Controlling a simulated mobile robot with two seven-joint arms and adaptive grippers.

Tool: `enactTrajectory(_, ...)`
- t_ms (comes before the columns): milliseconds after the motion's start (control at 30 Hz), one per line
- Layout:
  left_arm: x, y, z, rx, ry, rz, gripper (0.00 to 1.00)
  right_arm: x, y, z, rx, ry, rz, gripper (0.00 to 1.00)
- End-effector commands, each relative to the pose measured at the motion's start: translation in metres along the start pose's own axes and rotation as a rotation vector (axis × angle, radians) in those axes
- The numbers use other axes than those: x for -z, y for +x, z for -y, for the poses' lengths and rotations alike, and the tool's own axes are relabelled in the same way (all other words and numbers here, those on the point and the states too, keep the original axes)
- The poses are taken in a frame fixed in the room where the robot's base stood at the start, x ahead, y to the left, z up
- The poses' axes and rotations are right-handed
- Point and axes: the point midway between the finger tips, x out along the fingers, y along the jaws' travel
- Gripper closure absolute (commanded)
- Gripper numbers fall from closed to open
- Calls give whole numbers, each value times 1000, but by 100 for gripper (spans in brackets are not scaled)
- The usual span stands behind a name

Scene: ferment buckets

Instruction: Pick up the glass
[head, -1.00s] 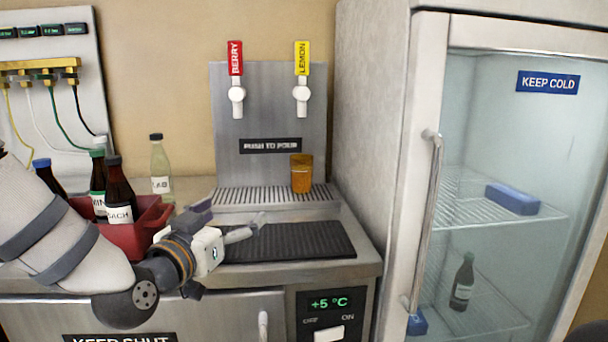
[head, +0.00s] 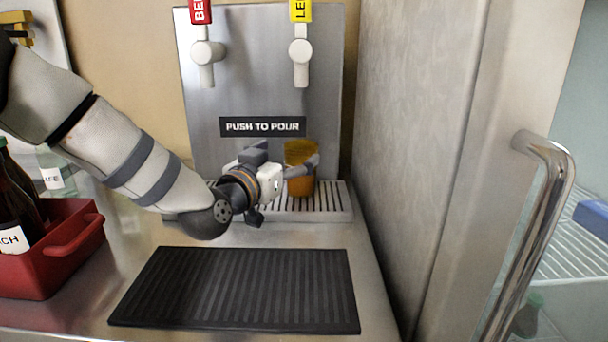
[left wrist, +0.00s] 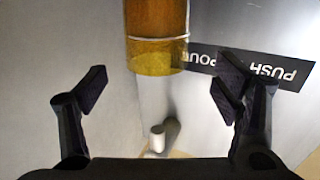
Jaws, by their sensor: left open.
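The glass (head: 301,183) holds an amber drink and stands upright on the drip grate of the tap unit, below the yellow-handled tap. My left gripper (head: 300,167) is at the glass, partly covering it in the head view. In the left wrist view the glass (left wrist: 157,35) shows at the top, between and beyond the two open fingers of my left gripper (left wrist: 160,92). The fingers are spread wide and I see no contact with the glass. My right gripper is not in view.
A black ribbed mat (head: 240,290) lies on the counter in front of the drip grate (head: 330,205). A red crate (head: 75,248) with bottles stands at the left. The fridge side (head: 410,150) and its handle (head: 545,230) stand close on the right.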

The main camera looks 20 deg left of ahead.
Motion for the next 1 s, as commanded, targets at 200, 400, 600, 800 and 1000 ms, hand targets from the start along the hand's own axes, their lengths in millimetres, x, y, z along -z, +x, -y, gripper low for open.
enactTrajectory(200,-4,35,-3,1,0,2,18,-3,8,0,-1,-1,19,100)
enactTrajectory(400,-2,59,-3,0,0,2,18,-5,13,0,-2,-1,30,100)
enactTrajectory(600,0,59,-3,0,0,-1,20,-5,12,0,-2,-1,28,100)
enactTrajectory(800,0,59,-3,0,1,-1,65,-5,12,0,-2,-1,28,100)
enactTrajectory(1000,1,59,-3,1,0,-4,100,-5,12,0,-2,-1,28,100)
